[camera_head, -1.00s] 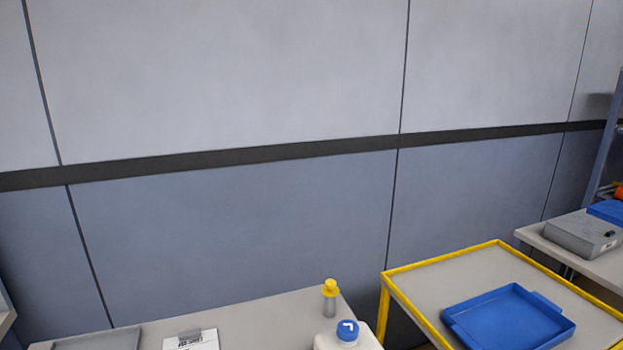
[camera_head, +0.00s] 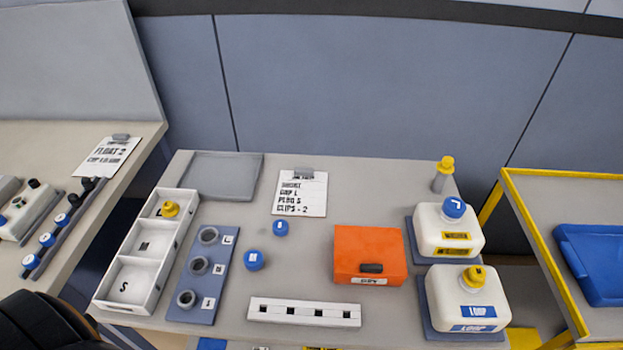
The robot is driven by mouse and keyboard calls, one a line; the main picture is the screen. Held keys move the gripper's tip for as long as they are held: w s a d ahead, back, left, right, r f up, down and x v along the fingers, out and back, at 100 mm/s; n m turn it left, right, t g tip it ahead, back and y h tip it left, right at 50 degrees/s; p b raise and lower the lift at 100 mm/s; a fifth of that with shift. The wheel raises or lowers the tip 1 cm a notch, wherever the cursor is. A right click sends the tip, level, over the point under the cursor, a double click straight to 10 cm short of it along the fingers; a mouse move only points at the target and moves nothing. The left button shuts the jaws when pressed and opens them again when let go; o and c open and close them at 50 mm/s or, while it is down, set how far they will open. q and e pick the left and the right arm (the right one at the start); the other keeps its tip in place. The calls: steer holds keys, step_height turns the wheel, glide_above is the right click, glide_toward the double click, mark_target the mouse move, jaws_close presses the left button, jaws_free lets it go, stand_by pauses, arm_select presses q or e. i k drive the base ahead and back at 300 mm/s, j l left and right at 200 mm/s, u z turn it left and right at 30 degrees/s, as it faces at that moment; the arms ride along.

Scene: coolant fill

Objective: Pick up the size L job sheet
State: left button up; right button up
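A white job sheet (camera_head: 300,197) with a grey clip at its top lies on the middle table, toward the back. Its print seems to read "CAP L, PLUG S, CLIPS - 2", with a smaller line above that I cannot read surely. A second clipped sheet (camera_head: 108,155) lies on the left table and seems to read "FLOAT 2" with a smaller line below.
Around the middle sheet are a grey tray (camera_head: 222,173), blue caps (camera_head: 254,261), an orange box (camera_head: 366,252), a white compartment bin (camera_head: 127,283), a blue holder with rings (camera_head: 183,306) and a white slotted strip (camera_head: 270,309). White jugs (camera_head: 447,241) stand at right. A yellow-edged table (camera_head: 517,217) is beyond.

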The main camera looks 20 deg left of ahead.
mark_target(301, 192)
steer(key=k+z, duration=0.15)
steer(key=z, duration=0.2)
steer(key=k+j+z, duration=0.1)
steer(key=z, duration=0.2)
steer(key=k, duration=0.1)
